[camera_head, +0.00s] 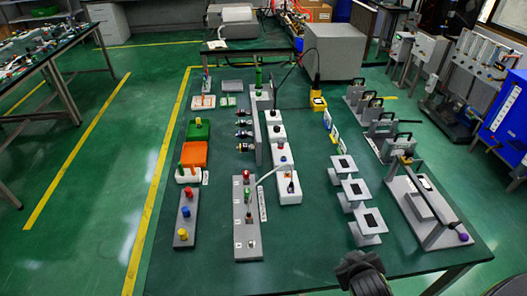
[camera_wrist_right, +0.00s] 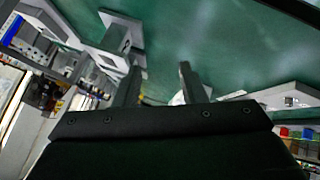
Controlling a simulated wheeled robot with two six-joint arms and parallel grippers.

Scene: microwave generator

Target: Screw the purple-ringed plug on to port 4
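A grey strip (camera_head: 248,242) with small labels and upright coloured plugs lies in the middle of the table; a pale cable runs from it to a white block. Port numbers are too small to read. Several dark plugs (camera_head: 243,135) stick out sideways from an upright grey panel (camera_head: 257,135) behind it. I cannot make out which plug has a purple ring. My right gripper (camera_head: 362,270) is at the table's front edge, apart from these things. In the right wrist view its fingers (camera_wrist_right: 160,80) are spread with nothing between them. My left gripper is not in view.
Grey pedestals (camera_head: 368,240) stand right of centre, beside a lever device (camera_head: 430,205) with a purple knob (camera_head: 463,237). A grey board (camera_head: 187,215) with red, blue and yellow knobs lies left. The table (camera_head: 310,240) is bare between strip and pedestals.

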